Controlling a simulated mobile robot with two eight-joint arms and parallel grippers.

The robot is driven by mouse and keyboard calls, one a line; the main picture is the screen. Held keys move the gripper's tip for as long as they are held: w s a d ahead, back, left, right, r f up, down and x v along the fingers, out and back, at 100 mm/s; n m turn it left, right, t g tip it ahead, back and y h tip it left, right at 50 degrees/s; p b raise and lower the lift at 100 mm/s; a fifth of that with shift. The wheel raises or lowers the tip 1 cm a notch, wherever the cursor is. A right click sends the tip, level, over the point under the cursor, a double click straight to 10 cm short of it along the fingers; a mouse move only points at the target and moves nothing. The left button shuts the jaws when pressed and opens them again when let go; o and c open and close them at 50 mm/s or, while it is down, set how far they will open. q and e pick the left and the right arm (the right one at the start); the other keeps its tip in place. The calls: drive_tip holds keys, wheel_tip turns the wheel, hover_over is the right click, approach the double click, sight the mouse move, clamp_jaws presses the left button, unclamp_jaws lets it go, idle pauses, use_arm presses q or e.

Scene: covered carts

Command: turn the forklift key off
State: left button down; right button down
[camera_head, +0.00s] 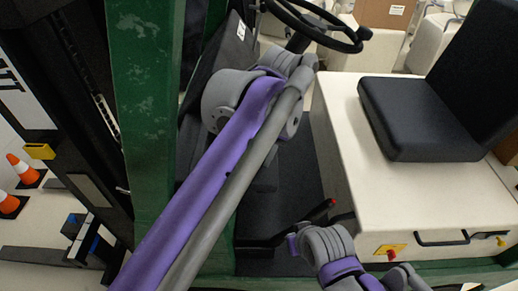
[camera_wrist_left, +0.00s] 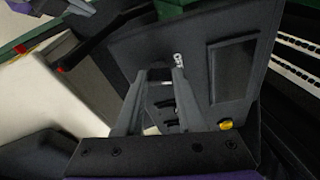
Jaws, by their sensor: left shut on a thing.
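The forklift key (camera_wrist_left: 179,59) is a small silver piece on the dark dashboard panel (camera_wrist_left: 194,52) in the left wrist view. My left gripper (camera_wrist_left: 163,73) has its fingertips at the key and is shut on it; the key's head shows beside the right-hand finger. The exact turn of the key is too small to tell. In the head view my left arm reaches up to the dashboard below the steering wheel, and its gripper and the key are hidden there. My right arm shows at the bottom of the head view, but I cannot make out its gripper.
The steering wheel (camera_head: 318,28) is just above my left arm. The black seat (camera_head: 420,115) stands on a cream box (camera_head: 350,150) at right. A red-tipped lever (camera_head: 332,203) is near my right arm. A green mast post (camera_head: 147,110) stands at left. A yellow button (camera_wrist_left: 226,124) and dark screen (camera_wrist_left: 234,72) are beside the key.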

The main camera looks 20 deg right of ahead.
use_arm(q)
drive_tip(key=shift+n+p, duration=0.35)
drive_tip(key=shift+n, duration=0.75)
use_arm(e)
drive_tip(key=shift+w+r, duration=0.4)
drive_tip(key=shift+r, duration=0.3)
use_arm(q)
drive_tip(key=shift+y, duration=0.3)
drive_tip(key=c, duration=0.5)
unclamp_jaws()
drive_tip(key=p+v, duration=0.1)
drive_tip(key=v, duration=0.9)
drive_tip(key=shift+s+r, duration=0.15)
drive_tip(key=shift+r, duration=0.2)
use_arm(e)
drive_tip(key=shift+w+r, duration=0.55)
drive_tip(key=shift+r, duration=0.25)
